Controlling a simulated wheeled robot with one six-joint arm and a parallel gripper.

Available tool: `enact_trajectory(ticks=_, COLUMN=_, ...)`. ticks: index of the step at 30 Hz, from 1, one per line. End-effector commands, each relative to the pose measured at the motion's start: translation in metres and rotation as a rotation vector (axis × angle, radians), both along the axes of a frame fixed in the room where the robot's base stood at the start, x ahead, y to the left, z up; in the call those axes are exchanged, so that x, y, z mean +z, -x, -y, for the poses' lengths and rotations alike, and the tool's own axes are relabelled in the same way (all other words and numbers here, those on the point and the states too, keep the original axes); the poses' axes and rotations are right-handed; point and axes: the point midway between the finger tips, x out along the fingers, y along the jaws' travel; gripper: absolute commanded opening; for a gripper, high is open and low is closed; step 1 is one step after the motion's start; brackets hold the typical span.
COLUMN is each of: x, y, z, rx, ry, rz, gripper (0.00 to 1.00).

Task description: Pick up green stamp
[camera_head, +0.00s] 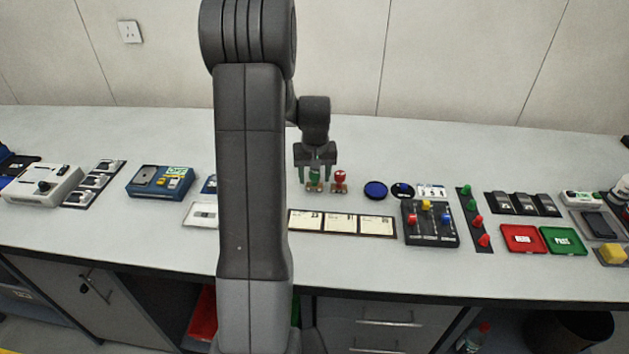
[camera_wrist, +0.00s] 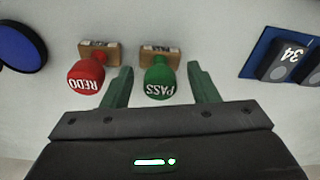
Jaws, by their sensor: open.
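The green stamp (camera_wrist: 160,80), marked PASS, stands on a small wooden block in the wrist view. My gripper (camera_wrist: 160,85) is open, with one green finger on each side of the stamp's round head. I see a gap on both sides, so the fingers do not close on it. In the head view my gripper (camera_head: 315,180) points down over the counter, and the green stamp (camera_head: 314,177) shows partly between the fingers. The red stamp (camera_wrist: 87,76), marked REDO, stands just left of the fingers in the wrist view. It also shows in the head view (camera_head: 340,177).
A blue round pad (camera_head: 376,190) lies right of the stamps. A row of white cards (camera_head: 341,223) lies in front of them. A black box with coloured knobs (camera_head: 430,223) stands further right. My arm hides part of the counter on the left.

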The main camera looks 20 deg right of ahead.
Motion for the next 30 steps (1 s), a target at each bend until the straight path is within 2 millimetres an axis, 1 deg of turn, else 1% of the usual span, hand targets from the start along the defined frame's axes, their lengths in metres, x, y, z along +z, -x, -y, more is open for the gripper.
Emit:
enact_trajectory(ticks=5, x=0.000, y=0.000, z=0.000, rx=0.000, ry=0.000, rz=0.000, gripper=0.54)
enact_trajectory(ticks=8, x=0.000, y=0.000, z=0.000, rx=0.000, ry=0.000, rz=0.001, gripper=0.36)
enact_trajectory(ticks=12, x=0.000, y=0.000, z=0.000, rx=0.000, ry=0.000, rz=0.001, gripper=0.09)
enact_trajectory(ticks=13, x=0.000, y=0.000, z=0.000, rx=0.000, ry=0.000, rz=0.001, gripper=0.06)
enact_trajectory(ticks=20, x=0.001, y=0.000, z=0.000, rx=0.000, ry=0.000, rz=0.001, gripper=0.06)
enact_trajectory(ticks=23, x=0.008, y=-0.001, z=0.000, rx=0.000, ry=0.002, rz=0.004, gripper=0.05)
enact_trajectory(ticks=26, x=0.023, y=-0.001, z=0.001, rx=0.000, ry=0.002, rz=0.006, gripper=0.05)
enact_trajectory(ticks=30, x=0.053, y=-0.001, z=0.000, rx=0.000, ry=0.003, rz=0.007, gripper=0.05)
